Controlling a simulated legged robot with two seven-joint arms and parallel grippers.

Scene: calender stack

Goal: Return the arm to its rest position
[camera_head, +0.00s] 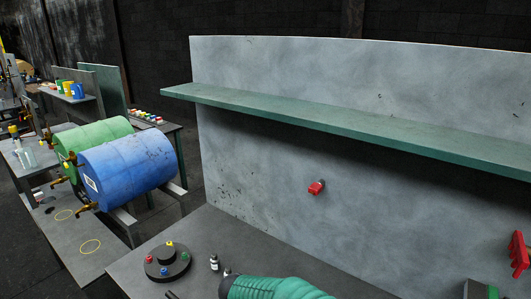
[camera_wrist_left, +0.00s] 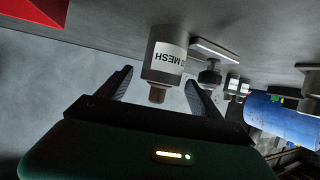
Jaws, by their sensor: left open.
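My left gripper (camera_wrist_left: 159,78) shows in the left wrist view with its two dark fingers spread apart. The jaws are open, with gaps on both sides. My right gripper is not in view.
A grey bench (camera_head: 140,268) carries a dark disc with coloured knobs (camera_head: 168,262) and a small bottle (camera_head: 214,263). A tall grey panel with a green shelf (camera_head: 340,121) stands behind. Blue (camera_head: 128,172) and green drums (camera_head: 95,137) are at left. Red fittings (camera_head: 316,187) project from the panel.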

